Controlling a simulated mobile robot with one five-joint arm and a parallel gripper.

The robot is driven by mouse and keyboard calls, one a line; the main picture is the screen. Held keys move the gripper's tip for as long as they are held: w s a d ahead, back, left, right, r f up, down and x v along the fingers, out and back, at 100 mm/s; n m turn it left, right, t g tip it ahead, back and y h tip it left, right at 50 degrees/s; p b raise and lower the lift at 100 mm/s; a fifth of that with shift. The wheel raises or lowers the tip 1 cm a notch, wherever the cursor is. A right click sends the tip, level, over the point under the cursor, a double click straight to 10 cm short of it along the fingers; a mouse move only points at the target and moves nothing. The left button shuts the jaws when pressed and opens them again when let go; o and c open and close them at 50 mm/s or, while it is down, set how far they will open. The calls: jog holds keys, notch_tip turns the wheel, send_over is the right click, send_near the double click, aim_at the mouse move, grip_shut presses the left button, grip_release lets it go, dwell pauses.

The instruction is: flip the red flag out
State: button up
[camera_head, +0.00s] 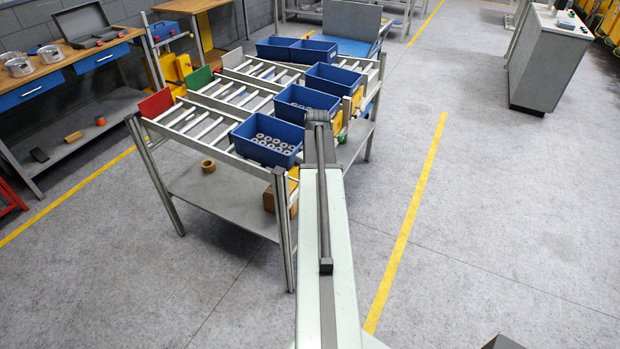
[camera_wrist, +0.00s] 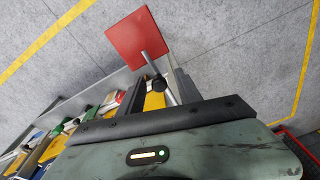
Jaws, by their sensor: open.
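In the wrist view the red flag (camera_wrist: 137,37) is a flat square plate beyond my fingers, on a short pale stem. A rod with a dark knob (camera_wrist: 149,57) lies close below it, in line with the space between my fingers. My gripper (camera_wrist: 156,82) is open, with nothing seen clamped; contact with the rod is unclear. In the head view a red panel (camera_head: 157,103) stands upright at the left end of the rack's nearest lane. I cannot tell whether both views show the same plate. My arm hides the gripper's fingertips in the head view.
The roller rack (camera_head: 205,125) carries several blue bins; the nearest bin (camera_head: 267,138) holds grey rings. A green panel (camera_head: 199,78) stands behind the red one. A workbench (camera_head: 70,65) is at left. Floor right of the rack is clear up to a grey cabinet (camera_head: 548,65).

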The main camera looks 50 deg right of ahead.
jog(key=r+p, duration=0.5)
jog(key=s+r+p, duration=0.1)
jog(key=r+p, duration=0.1)
jog(key=r, duration=0.1)
jog(key=shift+p, duration=0.35)
jog(key=shift+f, duration=0.15)
jog(key=shift+w, duration=0.1)
